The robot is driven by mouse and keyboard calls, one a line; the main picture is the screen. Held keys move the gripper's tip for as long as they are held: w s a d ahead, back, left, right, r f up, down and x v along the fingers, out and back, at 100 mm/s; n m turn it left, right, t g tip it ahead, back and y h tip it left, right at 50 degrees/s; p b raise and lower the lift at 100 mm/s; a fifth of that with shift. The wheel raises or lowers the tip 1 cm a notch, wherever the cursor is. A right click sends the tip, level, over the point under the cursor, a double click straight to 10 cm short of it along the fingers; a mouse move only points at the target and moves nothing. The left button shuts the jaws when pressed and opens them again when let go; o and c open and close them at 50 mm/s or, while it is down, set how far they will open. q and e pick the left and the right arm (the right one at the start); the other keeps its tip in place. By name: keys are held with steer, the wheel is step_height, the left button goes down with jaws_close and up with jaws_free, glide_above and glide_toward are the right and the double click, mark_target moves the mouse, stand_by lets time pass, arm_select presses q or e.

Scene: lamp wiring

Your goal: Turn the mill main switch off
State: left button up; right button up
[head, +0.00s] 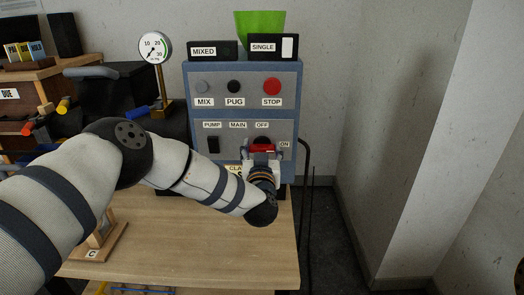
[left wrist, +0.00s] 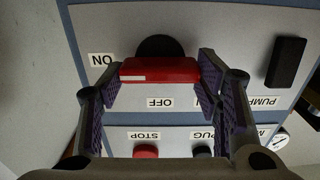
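The main switch is a red bar handle (left wrist: 160,70) on a dark round base, on the blue and grey control panel (head: 211,171). The handle lies level, and its white mark is at the end towards the ON label (left wrist: 102,59). The OFF label (left wrist: 160,103) is above the switch in the head view. My left gripper (head: 262,150) is at the switch, with one finger at each end of the handle. In the left wrist view, which is upside down, both finger pads appear to touch the handle ends. My right gripper is out of view.
A black pump switch (head: 213,144) is left of the main switch. MIX, PUG and red STOP (head: 271,86) buttons sit above it. A gauge (head: 155,46) stands left of the panel. The wooden table (head: 200,250) is mostly bare in front.

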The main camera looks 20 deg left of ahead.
arm_select(q)
steer(key=shift+c, duration=1.4)
steer(key=n, duration=0.4)
steer(key=shift+a, duration=0.1)
steer(key=n, duration=0.4)
steer(key=shift+f+n, duration=0.15)
steer(key=shift+n, duration=0.25)
steer(key=shift+s+f+n+b, duration=0.1)
steer(key=shift+n+b, duration=0.1)
steer(key=shift+n, duration=2.05)
steer(key=shift+f+n+b, duration=0.1)
steer(key=shift+n+b, duration=0.05)
steer(key=shift+n, duration=2.1)
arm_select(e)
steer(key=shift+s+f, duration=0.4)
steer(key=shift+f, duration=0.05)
